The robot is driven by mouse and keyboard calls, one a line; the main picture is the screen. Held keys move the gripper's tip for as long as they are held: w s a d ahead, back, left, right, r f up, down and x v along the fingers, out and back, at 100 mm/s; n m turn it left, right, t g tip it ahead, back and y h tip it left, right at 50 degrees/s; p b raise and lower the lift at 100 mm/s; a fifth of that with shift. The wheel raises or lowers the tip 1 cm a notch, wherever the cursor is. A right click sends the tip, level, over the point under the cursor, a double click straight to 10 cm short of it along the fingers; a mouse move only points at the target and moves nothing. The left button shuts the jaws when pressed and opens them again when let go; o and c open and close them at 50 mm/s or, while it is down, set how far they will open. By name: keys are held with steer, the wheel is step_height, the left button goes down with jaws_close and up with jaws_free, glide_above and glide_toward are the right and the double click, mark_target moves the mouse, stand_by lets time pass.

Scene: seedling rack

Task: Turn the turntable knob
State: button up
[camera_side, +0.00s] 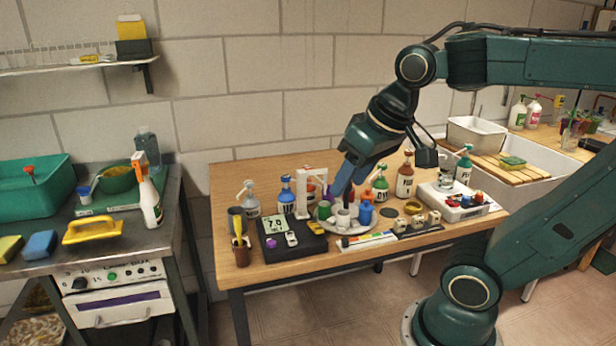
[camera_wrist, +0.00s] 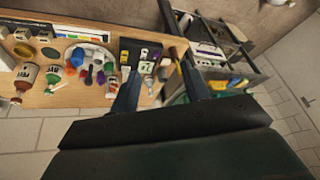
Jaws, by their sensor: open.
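The turntable (camera_side: 353,231) is a round pale plate on the wooden table, crowded with small grey and blue cups; in the wrist view its pale rim (camera_wrist: 92,46) lies left of my fingers. I cannot pick out its knob among the cups and the finger. My gripper (camera_side: 342,192) reaches down over the back of the turntable in the side view. In the wrist view my gripper (camera_wrist: 159,70) has its two fingers spread wide apart with nothing held between them. The fingertips partly hide what is behind them, and contact with the turntable cannot be told.
A black meter (camera_side: 290,245) stands left of the turntable and a white stand (camera_side: 311,185) behind it. Several bottles, like the brown one (camera_side: 404,178), line the back. A white device (camera_side: 455,203) is at the right. A colour strip (camera_side: 368,240) lies in front.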

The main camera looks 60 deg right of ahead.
steer(key=w+d+r+m+g, duration=0.2)
steer(key=w+d+m, duration=0.5)
steer(key=w+d+f+m+g, duration=0.1)
steer(key=d+m, duration=0.3)
steer(key=d, duration=0.4)
steer(key=w+d+f+m+g, duration=0.1)
steer(key=w+d+f+m, duration=0.2)
steer(key=d, duration=0.6)
steer(key=w+d+f+m+g, duration=0.1)
steer(key=w+d+f+m, duration=0.1)
steer(key=d+m, duration=0.5)
steer(key=shift+d+f+y, duration=0.3)
steer(key=shift+d+f, duration=0.45)
steer(key=shift+d, duration=0.45)
glide_above(347, 197)
steer(key=f, duration=1.3)
steer(key=shift+w+d+f, duration=0.15)
steer(key=shift+d+f, duration=0.15)
steer(key=shift+f, duration=0.05)
